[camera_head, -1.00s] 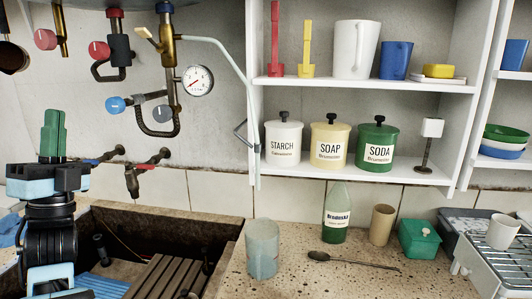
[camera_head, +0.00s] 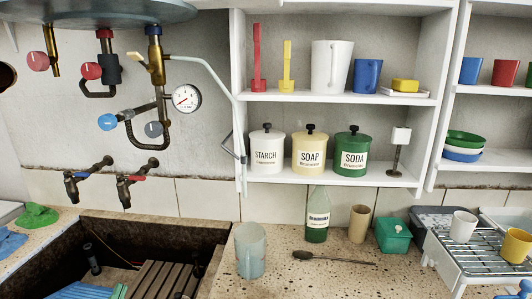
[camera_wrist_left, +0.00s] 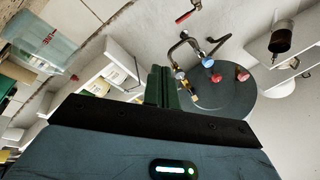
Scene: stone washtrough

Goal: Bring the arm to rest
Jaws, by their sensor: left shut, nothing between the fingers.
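My left gripper (camera_wrist_left: 161,75) shows in the left wrist view. Its two dark green fingers are together with nothing between them. It points away from the wrist into free air, with the round tank, pipes and wall beyond it. In the head view my left arm and gripper are out of the picture. My right gripper is in neither view.
The stone trough (camera_head: 60,222) is at lower left, with wooden slats (camera_head: 160,279) inside. Pipes and taps (camera_head: 125,188) hang above. A pale blue mug (camera_head: 250,251), green bottle (camera_head: 317,220) and spoon (camera_head: 330,258) are on the counter. A white shelf (camera_head: 330,98) holds jars.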

